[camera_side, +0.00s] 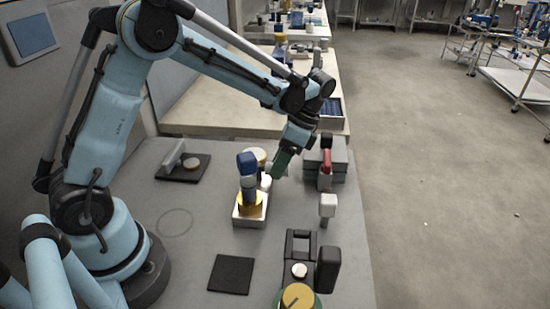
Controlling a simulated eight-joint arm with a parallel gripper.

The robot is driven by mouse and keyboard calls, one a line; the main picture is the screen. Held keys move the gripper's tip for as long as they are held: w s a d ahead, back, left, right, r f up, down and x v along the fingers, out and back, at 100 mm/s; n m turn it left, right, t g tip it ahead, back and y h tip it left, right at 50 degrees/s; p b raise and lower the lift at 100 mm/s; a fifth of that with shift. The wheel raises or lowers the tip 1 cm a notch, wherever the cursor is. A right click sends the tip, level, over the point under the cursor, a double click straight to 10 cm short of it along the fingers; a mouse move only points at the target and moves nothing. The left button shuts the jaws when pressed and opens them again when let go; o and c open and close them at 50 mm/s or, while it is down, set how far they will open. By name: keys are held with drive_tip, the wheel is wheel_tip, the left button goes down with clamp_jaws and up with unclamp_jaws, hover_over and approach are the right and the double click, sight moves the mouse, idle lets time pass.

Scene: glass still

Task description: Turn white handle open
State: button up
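My gripper (282,165), with a green finger showing, points down and left over the middle of the bench. It is small and seen edge-on, so I cannot tell if it is open or shut, and I see nothing held. A white block-shaped handle (328,205) on a short stem stands to the right of and below my gripper, apart from it. A pale grey-white lever (173,155) leans on a black plate (198,174) at the back left. I cannot tell for sure which of the two is the task's white handle.
A blue-topped device with a yellow collar (250,205) stands left of my gripper. A red-handled part (326,162) stands by grey boxes (338,152) at right. A black device (300,250) stands in front, beside a flat black pad (231,274). The bench (200,240) is bare at left-centre.

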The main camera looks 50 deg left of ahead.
clamp_jaws()
drive_tip(key=shift+a, duration=0.1)
drive_tip(key=n+h, duration=0.1)
drive_tip(key=n, duration=0.1)
drive_tip(key=w+a+n, duration=0.1)
drive_tip(key=shift+a+n+h, duration=0.2)
drive_tip(key=shift+n+h, duration=0.2)
drive_tip(key=a+n, duration=0.1)
drive_tip(key=n+h, duration=0.1)
drive_tip(key=n, duration=0.1)
drive_tip(key=shift+w+a+n, duration=0.15)
drive_tip(key=shift+a+n, duration=0.15)
drive_tip(key=shift+a, duration=0.05)
drive_tip(key=a+n+h, duration=0.1)
drive_tip(key=n+h, duration=0.1)
drive_tip(key=n, duration=0.1)
drive_tip(key=shift+a+n+t, duration=0.3)
drive_tip(key=shift+a, duration=0.05)
drive_tip(key=n, duration=0.1)
drive_tip(key=a+n, duration=0.1)
drive_tip(key=shift+s+a+n+t+h, duration=0.1)
drive_tip(key=shift+s+n+t+h, duration=0.2)
drive_tip(key=shift+n+t+h, duration=0.1)
drive_tip(key=shift+s+a+n+t+h, duration=0.3)
drive_tip(key=shift+a+n+t, duration=0.1)
drive_tip(key=shift+n, duration=0.65)
drive_tip(key=shift+s+a+n+t+h, duration=0.2)
drive_tip(key=shift+s+a+n+t, duration=0.15)
drive_tip(key=shift+n, duration=0.7)
